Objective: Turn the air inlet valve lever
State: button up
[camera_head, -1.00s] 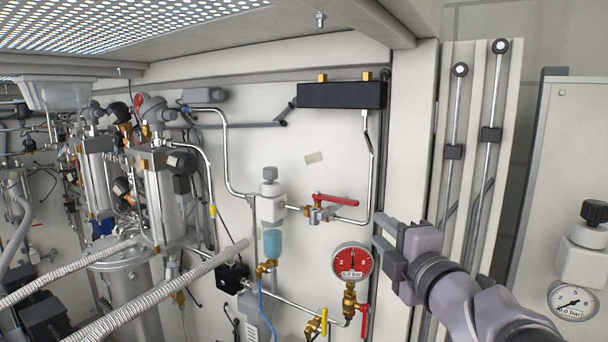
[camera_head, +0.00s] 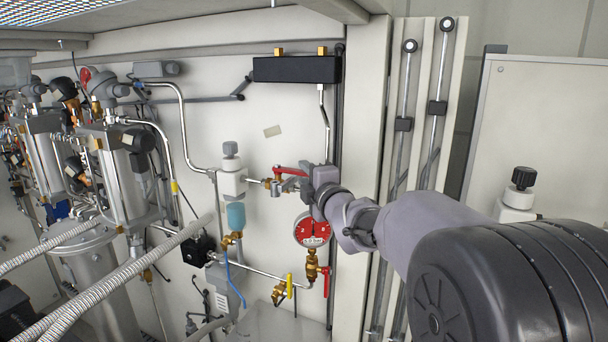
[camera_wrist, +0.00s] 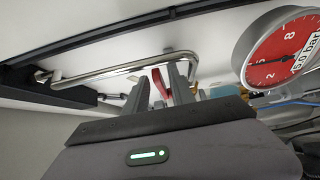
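The red valve lever (camera_head: 289,171) sits on the metal air inlet valve (camera_head: 281,187) on the pipe run at mid-panel. It lies roughly horizontal, pointing right. My gripper (camera_head: 308,182) is at the lever's right end and hides that end in the head view. In the wrist view, the red lever (camera_wrist: 159,83) shows between the two grey fingers of my gripper (camera_wrist: 160,88). The fingers are apart with gaps beside the lever. Whether either finger touches it I cannot tell.
A red pressure gauge (camera_head: 312,229) sits just below my gripper and also shows in the wrist view (camera_wrist: 283,52). A black block (camera_head: 296,69) is above, with a bent steel pipe (camera_head: 326,125) coming down. A white regulator (camera_head: 231,180) with a blue bowl is left.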

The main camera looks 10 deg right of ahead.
jog(key=shift+s, duration=0.1)
jog(key=shift+c, duration=0.2)
grip_shut()
dwell(1.0)
